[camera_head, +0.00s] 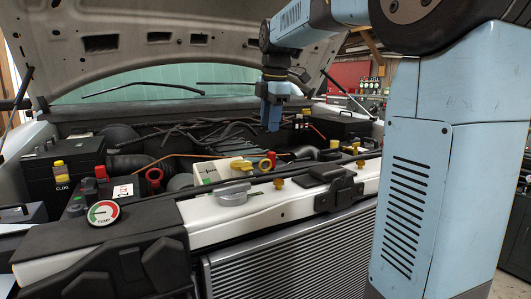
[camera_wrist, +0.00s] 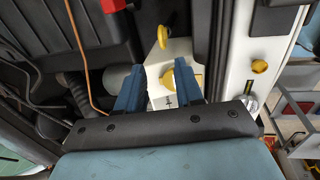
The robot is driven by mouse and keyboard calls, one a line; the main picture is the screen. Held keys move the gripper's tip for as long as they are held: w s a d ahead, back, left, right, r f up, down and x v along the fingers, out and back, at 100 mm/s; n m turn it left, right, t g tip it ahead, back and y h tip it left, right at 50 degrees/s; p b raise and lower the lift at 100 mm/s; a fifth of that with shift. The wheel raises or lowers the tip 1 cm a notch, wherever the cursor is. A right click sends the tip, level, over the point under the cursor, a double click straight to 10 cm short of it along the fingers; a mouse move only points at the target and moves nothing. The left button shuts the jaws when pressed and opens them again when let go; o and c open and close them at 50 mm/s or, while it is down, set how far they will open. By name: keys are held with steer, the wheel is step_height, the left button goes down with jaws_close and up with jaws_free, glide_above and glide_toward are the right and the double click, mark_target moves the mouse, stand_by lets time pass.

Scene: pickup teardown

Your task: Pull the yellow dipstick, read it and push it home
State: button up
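In the wrist view a yellow loop handle (camera_wrist: 162,36), which looks like the dipstick's, stands above and beyond my fingertips. Its shaft is hidden. A yellow cap (camera_wrist: 168,80) on a white tank shows between my fingers, lower down; the tank (camera_head: 206,172) and its cap (camera_head: 240,165) also show in the head view. An orange-looking ring (camera_head: 265,165) stands just right of the tank there; I cannot tell if it is the same loop. My gripper (camera_head: 272,125) points down over the engine bay, open and empty, its blue fingers (camera_wrist: 158,85) apart.
Yellow knobs (camera_head: 278,183) sit on the white front panel (camera_head: 225,217), beside a grey cap (camera_head: 234,193). A red ring (camera_head: 153,176) and a temperature dial (camera_head: 103,213) are at left. An orange cable (camera_wrist: 84,55) runs past my fingers. The raised hood (camera_head: 150,45) hangs overhead.

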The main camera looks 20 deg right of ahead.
mark_target(266, 160)
steer(key=f, duration=0.3)
steer(key=w+f, duration=0.1)
steer(key=f, duration=0.6)
steer(key=shift+w+a, duration=0.2)
steer(key=shift+w, duration=0.2)
steer(key=shift+c, duration=0.5)
steer(key=shift+r, duration=0.1)
jaws_close()
